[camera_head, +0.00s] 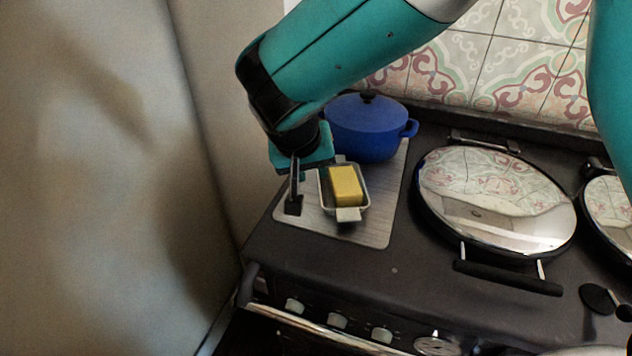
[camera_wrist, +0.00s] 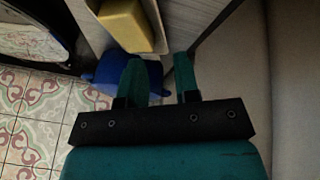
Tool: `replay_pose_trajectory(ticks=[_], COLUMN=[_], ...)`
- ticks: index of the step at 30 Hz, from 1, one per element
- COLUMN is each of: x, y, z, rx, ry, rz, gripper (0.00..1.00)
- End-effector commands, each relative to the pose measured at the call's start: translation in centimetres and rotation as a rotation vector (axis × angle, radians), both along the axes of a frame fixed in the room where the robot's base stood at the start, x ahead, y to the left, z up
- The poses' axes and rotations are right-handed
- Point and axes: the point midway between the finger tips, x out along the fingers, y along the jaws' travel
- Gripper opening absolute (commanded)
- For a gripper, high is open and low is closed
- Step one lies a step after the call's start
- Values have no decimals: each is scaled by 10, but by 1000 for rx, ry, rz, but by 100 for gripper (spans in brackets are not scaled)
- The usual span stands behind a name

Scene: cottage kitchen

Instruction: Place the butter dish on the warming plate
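The butter dish (camera_head: 349,214), a pale oblong dish with a block of yellow butter (camera_head: 346,186) in it, rests on the warming plate (camera_head: 375,231), a flat brushed-metal panel at the left end of the stove. The dish and butter also show at the top of the wrist view (camera_wrist: 125,24). My gripper (camera_head: 295,200) is low over the plate, just left of the dish. In the wrist view my gripper (camera_wrist: 160,64) has its two fingers apart with nothing held between them. The far finger is not clear in the head view.
A blue lidded pot (camera_head: 366,128) stands behind the dish on the plate. A round chrome hob lid (camera_head: 495,205) is to the right. The wall (camera_head: 205,110) is close on the left, and oven knobs (camera_head: 338,320) line the front.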

Motion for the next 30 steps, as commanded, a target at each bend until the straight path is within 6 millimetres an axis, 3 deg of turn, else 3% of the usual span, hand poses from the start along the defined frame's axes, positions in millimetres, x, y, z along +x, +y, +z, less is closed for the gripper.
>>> replay_pose_trajectory(ticks=[3,11,14,16,20,24,27,30], x=[-5,-8,-13,-24,-69,-137,-182,-213], y=[3,2,-14,-35,-83,-120,-132,-136], z=[12,20,30,43,70,92,99,103], rx=[1,2,25,60,164,286,357,404], ry=[-2,5,42,94,213,297,323,332], rz=[1,3,27,73,214,393,506,585], gripper=[29,29,29,29,29,29,29,29])
